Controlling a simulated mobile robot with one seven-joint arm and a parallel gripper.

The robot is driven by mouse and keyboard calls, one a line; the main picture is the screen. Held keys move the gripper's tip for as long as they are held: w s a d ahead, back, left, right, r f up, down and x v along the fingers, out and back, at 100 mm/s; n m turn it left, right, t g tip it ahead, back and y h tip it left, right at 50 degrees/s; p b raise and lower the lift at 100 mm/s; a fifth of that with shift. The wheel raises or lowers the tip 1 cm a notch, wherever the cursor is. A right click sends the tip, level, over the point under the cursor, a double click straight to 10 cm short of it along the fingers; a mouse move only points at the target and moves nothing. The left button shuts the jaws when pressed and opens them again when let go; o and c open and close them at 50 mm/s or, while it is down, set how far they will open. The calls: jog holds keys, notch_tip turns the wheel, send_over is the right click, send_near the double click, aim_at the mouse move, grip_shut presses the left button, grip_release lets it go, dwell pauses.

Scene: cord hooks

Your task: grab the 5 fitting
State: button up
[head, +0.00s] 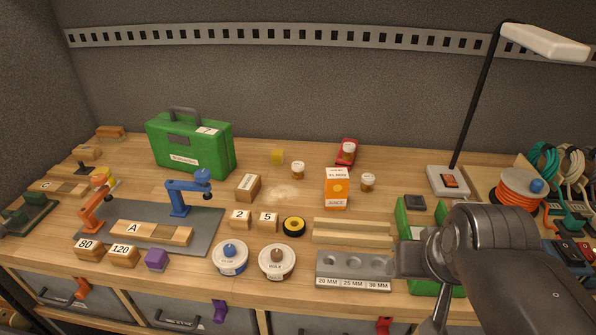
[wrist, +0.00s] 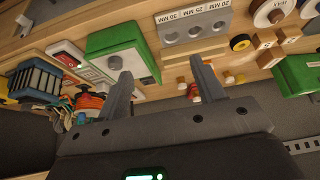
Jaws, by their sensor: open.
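The 5 fitting is a small wooden block (head: 268,222) with a white label reading 5. It stands on the bench between a similar block marked 2 (head: 239,219) and a black-and-yellow tape roll (head: 293,227).
A grey hole block (head: 354,270), wooden rails (head: 352,233) and a green case (head: 447,290) lie between or beside my arm and the fitting. Two round tins (head: 229,258) (head: 277,262) stand in front of it. A juice carton (head: 336,190) and a wooden box (head: 248,187) stand behind.

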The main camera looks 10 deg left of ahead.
jog(key=w+a+r, duration=0.2)
jog(key=w, duration=0.4)
jog(key=w+a+r, duration=0.1)
jog(key=w+r, duration=0.1)
jog(key=w, duration=0.4)
jog(key=shift+n+y, duration=0.5)
jog(key=shift+n, duration=0.3)
jog(key=w+a+f, duration=0.1)
jog(key=w+a, duration=0.3)
jog(key=w, duration=0.3)
jog(key=w+a+f, duration=0.1)
jog(key=w+a, duration=0.3)
jog(key=w, duration=0.4)
jog(key=w+a+f, duration=0.2)
jog(key=w+a, duration=0.2)
jog(key=w, duration=0.3)
jog(key=shift+w+a, duration=0.15)
jog(key=shift+w, duration=0.25)
send_near(298, 165)
jog(key=shift+n, duration=0.3)
jog(key=x, duration=0.5)
jog(key=shift+w+f, duration=0.1)
jog(key=shift+w, duration=0.2)
jog(key=shift+x, duration=2.7)
jog(key=shift+s, duration=0.2)
jog(key=shift+c, duration=0.2)
